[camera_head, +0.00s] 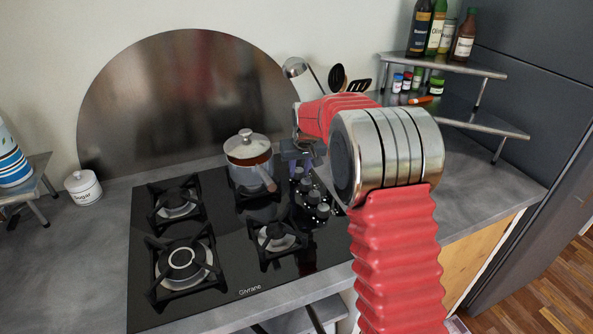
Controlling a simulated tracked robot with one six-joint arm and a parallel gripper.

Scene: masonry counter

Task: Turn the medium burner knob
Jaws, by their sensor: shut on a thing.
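The black glass cooktop (205,300) is set in the counter, with several dark round knobs in a row along its right side. One knob (313,198) near the middle of the row is clear to see. I cannot tell from the markings which knob is the medium burner's. My gripper (299,168) reaches down to the far end of the row and is shut on a knob (297,174) there. The gripper and wrist hide part of this knob, so its angle cannot be read.
A lidded pot (247,160) stands on the back right burner, close left of my gripper, its handle pointing forward. A tiered metal shelf (450,67) with bottles and jars stands at the back right. A sugar jar (83,187) sits left. The front burners are empty.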

